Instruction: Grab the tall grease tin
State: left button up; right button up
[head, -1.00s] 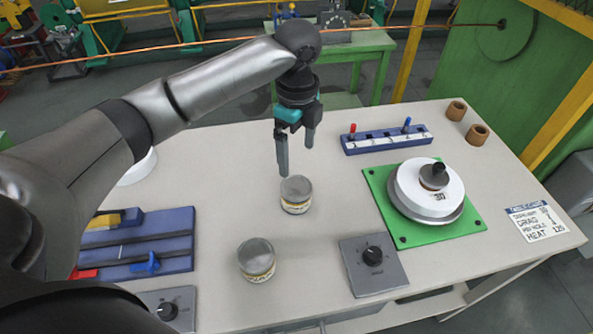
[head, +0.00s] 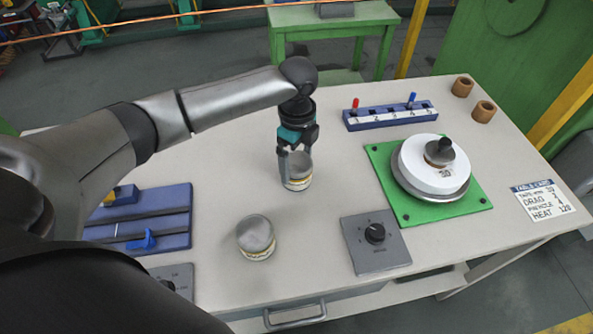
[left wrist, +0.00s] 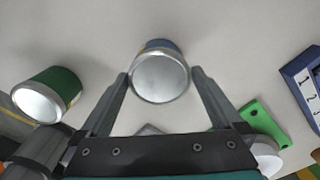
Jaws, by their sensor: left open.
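Two round grease tins with grey metal lids and pale, yellowish labels stand upright on the table. The farther tin (head: 299,173) is partly hidden behind my left gripper (head: 294,163). The nearer tin (head: 256,238) stands apart, closer to the front edge. In the left wrist view, one tin (left wrist: 160,77) with a blue side lies between the two spread fingers (left wrist: 160,74), and a green-sided tin (left wrist: 46,95) is off to the left. My left gripper is open and points down at the farther tin. I cannot tell whether a finger touches it, or which tin is taller. My right gripper is not in view.
A green plate (head: 408,212) with a white dial weight (head: 432,172) stands to the right. A grey knob box (head: 375,244) is in front, a blue numbered rack (head: 390,117) behind. A blue fixture (head: 160,214) lies at left. Table around the tins is clear.

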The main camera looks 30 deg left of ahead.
aim_at(297, 162)
pick_arm(q)
jog(key=shift+f, duration=1.5)
jog(key=shift+c, duration=0.4)
jog(key=c, duration=1.3)
